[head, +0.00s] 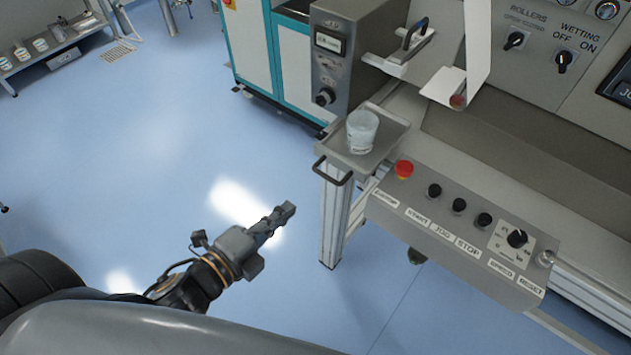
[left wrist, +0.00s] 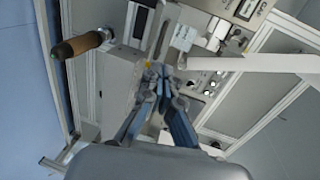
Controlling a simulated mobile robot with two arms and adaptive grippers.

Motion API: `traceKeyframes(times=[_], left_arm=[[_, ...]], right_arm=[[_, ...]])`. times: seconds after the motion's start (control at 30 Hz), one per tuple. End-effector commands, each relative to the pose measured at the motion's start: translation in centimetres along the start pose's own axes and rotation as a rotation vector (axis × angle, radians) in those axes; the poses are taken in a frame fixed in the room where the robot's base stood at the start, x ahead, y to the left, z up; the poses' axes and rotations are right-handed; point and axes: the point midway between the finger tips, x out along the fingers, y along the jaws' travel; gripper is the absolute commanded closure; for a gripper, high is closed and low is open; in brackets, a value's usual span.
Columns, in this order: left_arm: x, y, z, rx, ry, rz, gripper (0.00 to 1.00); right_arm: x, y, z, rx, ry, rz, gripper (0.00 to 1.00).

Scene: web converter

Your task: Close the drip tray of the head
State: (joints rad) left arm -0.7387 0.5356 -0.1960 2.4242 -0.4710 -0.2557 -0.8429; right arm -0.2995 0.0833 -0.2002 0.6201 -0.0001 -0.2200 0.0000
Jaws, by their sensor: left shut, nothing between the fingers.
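The drip tray (head: 385,147) is a flat grey metal tray with a raised rim, at the upper middle of the head view. It sticks out at the left end of the machine, below the grey head unit. Its dark bar handle (head: 333,171) faces left and toward me. A clear cup (head: 362,130) stands upright on the tray. My left gripper (head: 287,210) is shut and empty, apart from the handle, lower and to its left in the picture. In the left wrist view its closed fingers (left wrist: 162,75) point toward the machine. My right gripper is not in view.
A control panel (head: 455,235) with a red stop button (head: 404,168) and black knobs lies right of the tray. A machine leg (head: 335,222) stands below the tray. A brown grip (left wrist: 78,45) juts out left in the wrist view.

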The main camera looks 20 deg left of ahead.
Motion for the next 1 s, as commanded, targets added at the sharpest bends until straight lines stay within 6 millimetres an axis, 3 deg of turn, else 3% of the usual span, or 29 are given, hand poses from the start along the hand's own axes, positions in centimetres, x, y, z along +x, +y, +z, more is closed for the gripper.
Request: traceKeyframes(times=[0.6, 1.0], left_arm=[[9.2, -0.2, 0.0, -0.003, 0.000, 0.000, 1.00], [10.2, 0.0, -0.1, -0.001, 0.001, 0.001, 1.00]], right_arm=[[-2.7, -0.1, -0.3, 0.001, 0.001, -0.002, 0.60], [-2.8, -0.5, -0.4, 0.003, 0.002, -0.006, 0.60]])
